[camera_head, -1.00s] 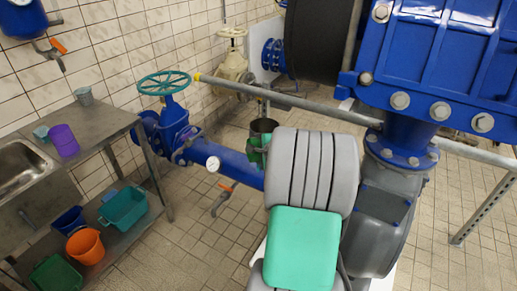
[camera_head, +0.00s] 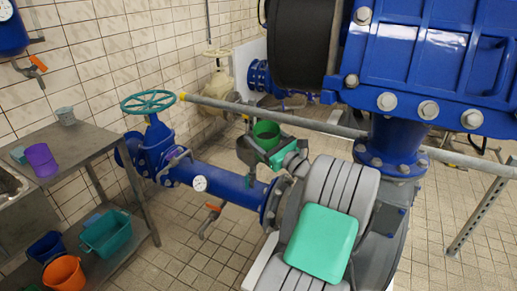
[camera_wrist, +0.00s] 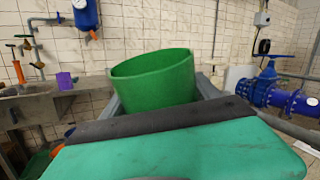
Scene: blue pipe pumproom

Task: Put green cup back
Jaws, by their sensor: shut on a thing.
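The green cup (camera_head: 266,132) is held in my gripper (camera_head: 264,152), out in front of my grey and teal arm in the head view. In the wrist view the green cup (camera_wrist: 155,82) sits between the fingers, its rim a little tilted and its lower part hidden behind the gripper body. My gripper is shut on it. The cup is in the air, to the right of the metal sink table (camera_head: 75,150) and apart from it.
A purple cup (camera_head: 41,160), a small teal cup (camera_head: 18,154) and a grey cup (camera_head: 65,116) stand on the table. A teal basin (camera_head: 106,233), blue bucket (camera_head: 46,246) and orange bucket (camera_head: 64,272) sit on the lower shelf. A blue pipe (camera_head: 225,182) lies between cup and table.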

